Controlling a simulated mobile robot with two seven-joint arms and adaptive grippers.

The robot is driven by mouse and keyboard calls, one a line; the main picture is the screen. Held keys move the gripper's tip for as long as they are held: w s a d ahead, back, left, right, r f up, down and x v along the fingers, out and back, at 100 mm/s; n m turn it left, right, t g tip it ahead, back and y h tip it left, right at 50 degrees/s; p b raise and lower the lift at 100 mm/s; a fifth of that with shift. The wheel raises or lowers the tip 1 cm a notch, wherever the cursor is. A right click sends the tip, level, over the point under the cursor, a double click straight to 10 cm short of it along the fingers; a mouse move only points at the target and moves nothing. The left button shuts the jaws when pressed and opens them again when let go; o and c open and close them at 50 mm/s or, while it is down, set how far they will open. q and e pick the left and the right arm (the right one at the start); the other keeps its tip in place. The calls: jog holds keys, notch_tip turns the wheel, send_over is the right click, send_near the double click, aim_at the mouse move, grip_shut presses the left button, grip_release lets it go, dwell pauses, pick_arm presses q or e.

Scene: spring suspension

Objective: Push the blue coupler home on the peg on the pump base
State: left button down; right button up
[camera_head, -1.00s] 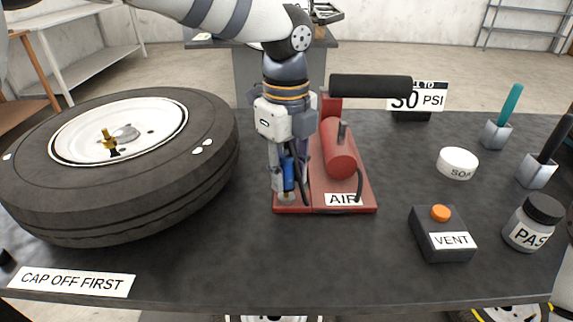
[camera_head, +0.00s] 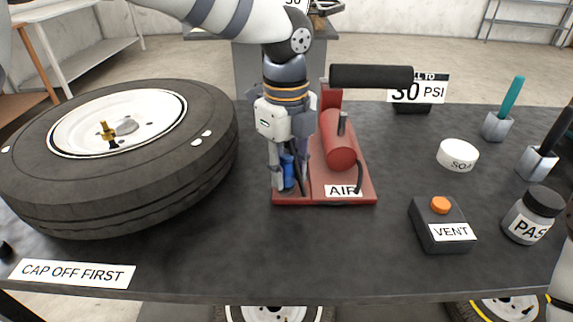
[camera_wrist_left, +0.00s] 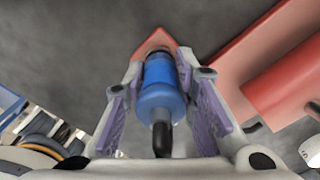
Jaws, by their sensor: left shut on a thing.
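The blue coupler (camera_head: 288,172) is upright at the front left corner of the red pump base (camera_head: 364,188). My left gripper (camera_head: 288,188) points down and is shut on the coupler, one finger on each side. In the left wrist view the coupler (camera_wrist_left: 162,90) sits between the purple-grey finger pads, with a dark hose end at its near end. Beyond it shows the red corner of the base (camera_wrist_left: 157,40). The peg is hidden under the coupler and fingers, so I cannot tell how far down the coupler sits. My right gripper is not in view.
A tyre (camera_head: 205,180) lies to the left of the pump. The red pump cylinder (camera_head: 337,145) and its black handle (camera_head: 370,76) stand close on the right. A VENT box (camera_head: 440,224) and a jar (camera_head: 533,215) are farther right. The table front is mostly clear.

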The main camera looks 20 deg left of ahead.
aim_at(287, 147)
pick_arm(q)
jog(key=shift+f, duration=0.45)
jog(key=c, duration=1.2)
grip_release()
jog(key=shift+r, duration=0.1)
jog(key=shift+r+p, duration=0.3)
jog(key=shift+r, duration=3.15)
